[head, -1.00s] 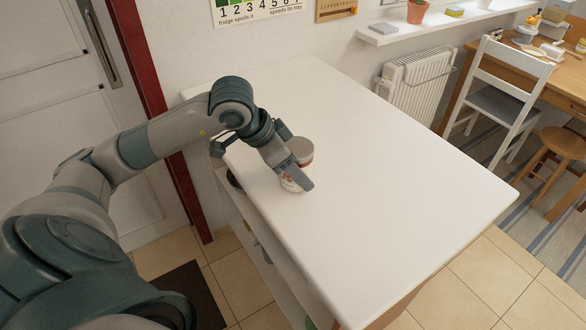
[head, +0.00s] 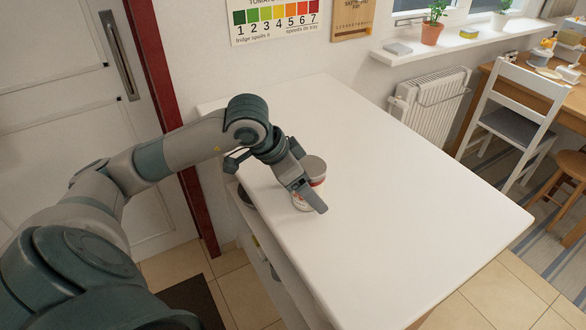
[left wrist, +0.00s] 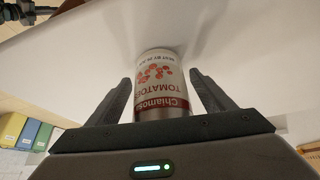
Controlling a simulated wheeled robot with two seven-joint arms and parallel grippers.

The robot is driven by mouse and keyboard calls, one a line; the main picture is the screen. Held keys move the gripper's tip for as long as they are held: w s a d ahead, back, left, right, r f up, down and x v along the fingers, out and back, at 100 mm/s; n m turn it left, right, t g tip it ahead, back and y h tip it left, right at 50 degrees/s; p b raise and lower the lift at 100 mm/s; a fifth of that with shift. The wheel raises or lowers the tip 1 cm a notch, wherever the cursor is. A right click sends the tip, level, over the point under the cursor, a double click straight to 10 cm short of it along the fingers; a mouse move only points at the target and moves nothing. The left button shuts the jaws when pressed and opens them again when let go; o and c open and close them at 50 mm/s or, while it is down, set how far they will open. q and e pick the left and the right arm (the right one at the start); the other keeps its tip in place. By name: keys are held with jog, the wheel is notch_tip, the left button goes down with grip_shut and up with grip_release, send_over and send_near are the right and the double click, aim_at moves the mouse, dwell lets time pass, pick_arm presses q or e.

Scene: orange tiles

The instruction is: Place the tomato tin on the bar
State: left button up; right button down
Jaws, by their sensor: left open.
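The tomato tin (head: 315,168) stands upright on the white top of the bar (head: 400,220), near its left edge. It has a grey lid and a white and red label. In the left wrist view the two fingers of the left gripper (left wrist: 162,95) are apart, one on each side of the tin, with gaps between.
The rest of the white top is clear. Shelves lie under its left side. A radiator (head: 430,108) stands behind it, and a white chair (head: 515,115) and a wooden stool (head: 560,180) stand to the right. A door (head: 60,100) is at the left.

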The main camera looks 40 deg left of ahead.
pick_arm(q)
jog(key=shift+s+a+r, duration=0.1)
jog(key=shift+r, duration=0.25)
jog(key=b+v, duration=0.2)
jog(key=v, duration=0.9)
jog(key=shift+r, duration=0.2)
pick_arm(e)
jog(key=shift+s+d+f+g+h, duration=0.3)
jog(key=shift+s+d+f+g, duration=0.4)
jog(key=shift+f, duration=0.25)
pick_arm(q)
jog(key=shift+s, duration=0.1)
pick_arm(e)
jog(key=shift+d, duration=0.1)
